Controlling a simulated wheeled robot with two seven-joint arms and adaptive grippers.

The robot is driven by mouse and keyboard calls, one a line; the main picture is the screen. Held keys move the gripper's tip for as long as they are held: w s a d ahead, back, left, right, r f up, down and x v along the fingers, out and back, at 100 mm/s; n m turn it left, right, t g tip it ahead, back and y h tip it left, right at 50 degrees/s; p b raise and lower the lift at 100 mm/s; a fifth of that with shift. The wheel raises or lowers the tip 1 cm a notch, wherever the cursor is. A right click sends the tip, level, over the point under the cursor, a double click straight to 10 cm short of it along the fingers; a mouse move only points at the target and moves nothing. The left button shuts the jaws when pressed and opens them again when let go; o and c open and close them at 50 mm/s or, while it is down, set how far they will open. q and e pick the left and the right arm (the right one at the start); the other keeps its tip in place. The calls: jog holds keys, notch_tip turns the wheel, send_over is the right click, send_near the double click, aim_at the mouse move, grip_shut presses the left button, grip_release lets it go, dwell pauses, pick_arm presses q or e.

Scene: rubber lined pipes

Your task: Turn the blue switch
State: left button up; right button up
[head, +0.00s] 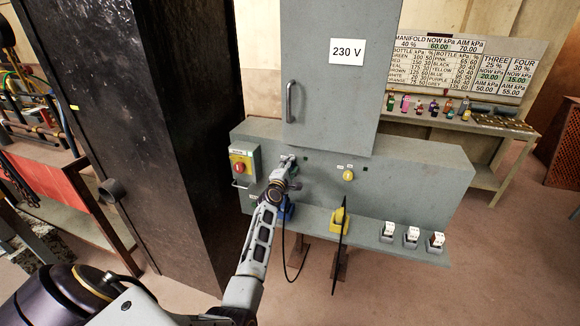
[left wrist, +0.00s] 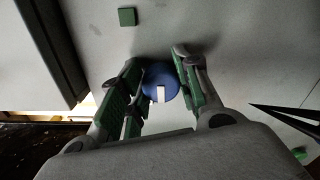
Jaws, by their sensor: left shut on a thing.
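The blue switch (left wrist: 158,84) is a round blue knob with a white mark, on the grey panel face in the left wrist view. My left gripper (left wrist: 161,80) has its green-padded fingers on both sides of it and is shut on it. In the head view my left gripper (head: 287,163) is at the front of the grey cabinet (head: 410,180), below the tall door, and hides the switch. My right gripper is not in view.
A red knob on a yellow plate (head: 240,168) is left of my gripper, and a yellow knob (head: 348,174) is to its right. A blue connector (head: 287,211) and a yellow one (head: 339,219) sit below. A dark pillar (head: 140,130) stands close to my arm's left.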

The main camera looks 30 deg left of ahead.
pick_arm(q)
jog(key=shift+f, duration=0.1)
dwell(0.3)
jog(key=o, duration=1)
jog(key=v, duration=1.2)
jog(key=shift+s+f, duration=0.1)
jog(key=shift+s, duration=0.05)
dwell(0.7)
